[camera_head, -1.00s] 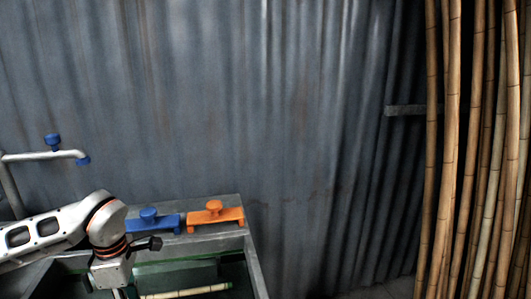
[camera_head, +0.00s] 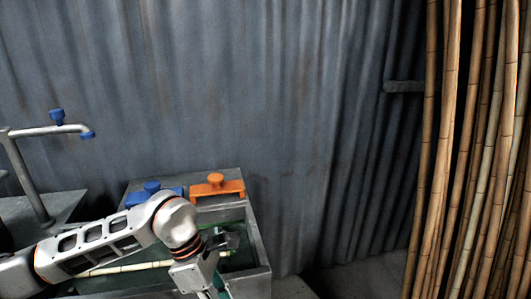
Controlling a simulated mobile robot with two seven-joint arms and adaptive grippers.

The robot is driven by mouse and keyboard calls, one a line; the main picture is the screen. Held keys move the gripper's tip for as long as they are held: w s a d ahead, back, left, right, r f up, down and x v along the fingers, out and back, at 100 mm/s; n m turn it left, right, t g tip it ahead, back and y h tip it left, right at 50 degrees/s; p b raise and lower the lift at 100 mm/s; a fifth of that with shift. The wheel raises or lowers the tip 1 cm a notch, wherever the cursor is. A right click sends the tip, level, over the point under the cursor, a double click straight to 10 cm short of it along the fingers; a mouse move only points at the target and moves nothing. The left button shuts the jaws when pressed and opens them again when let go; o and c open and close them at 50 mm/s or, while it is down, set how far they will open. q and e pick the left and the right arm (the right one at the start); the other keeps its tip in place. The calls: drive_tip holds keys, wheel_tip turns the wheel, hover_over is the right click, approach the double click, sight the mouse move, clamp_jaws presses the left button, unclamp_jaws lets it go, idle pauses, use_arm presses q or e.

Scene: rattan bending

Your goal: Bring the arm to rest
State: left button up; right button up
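My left arm (camera_head: 105,245) comes in from the lower left and reaches over the tank, bent down at the wrist (camera_head: 185,245). A dark grey part (camera_head: 225,240) juts out to the right of the wrist. My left gripper is cut off by the bottom edge, so its fingers do not show. I cannot tell if it holds anything. My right gripper is not in view. A pale rattan pole (camera_head: 140,267) lies in the tank, partly hidden behind my arm.
The grey-rimmed tank (camera_head: 256,250) has a green inside. A blue clamp (camera_head: 150,188) and an orange clamp (camera_head: 217,186) sit on its back ledge. Several tall bamboo poles (camera_head: 465,150) stand at right before a corrugated wall.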

use_arm(q)
drive_tip(key=s+d+r+n+h, duration=0.2)
drive_tip(key=s+d+n+h, duration=0.15)
drive_tip(key=d+h, duration=0.2)
drive_tip(key=s+d+r+n+h, duration=0.2)
drive_tip(key=d+r+n+h, duration=0.1)
drive_tip(key=d+n+h, duration=0.25)
drive_tip(key=w+a+n+t+h, duration=0.3)
drive_tip(key=w+a+n+t, duration=0.15)
drive_tip(key=n+t, duration=0.4)
drive_tip(key=w+a+f+n+t+y, duration=0.4)
drive_tip(key=a+f+n+t+y, duration=0.35)
drive_tip(key=a+f+n, duration=0.6)
drive_tip(key=s+a+f+n+g+y, duration=0.2)
drive_tip(key=s+a+f+n+y, duration=0.2)
drive_tip(key=s+a+f+n, duration=0.3)
drive_tip(key=s+a+f+n+g+y, duration=0.2)
drive_tip(key=s+a+f+n+y, duration=0.3)
drive_tip(key=a+f, duration=0.35)
drive_tip(key=d+r+n, duration=0.1)
drive_tip(key=d+n, duration=0.5)
drive_tip(key=d, duration=0.5)
drive_tip(key=shift+n+t+h, duration=0.4)
drive_tip(key=shift+h, duration=0.05)
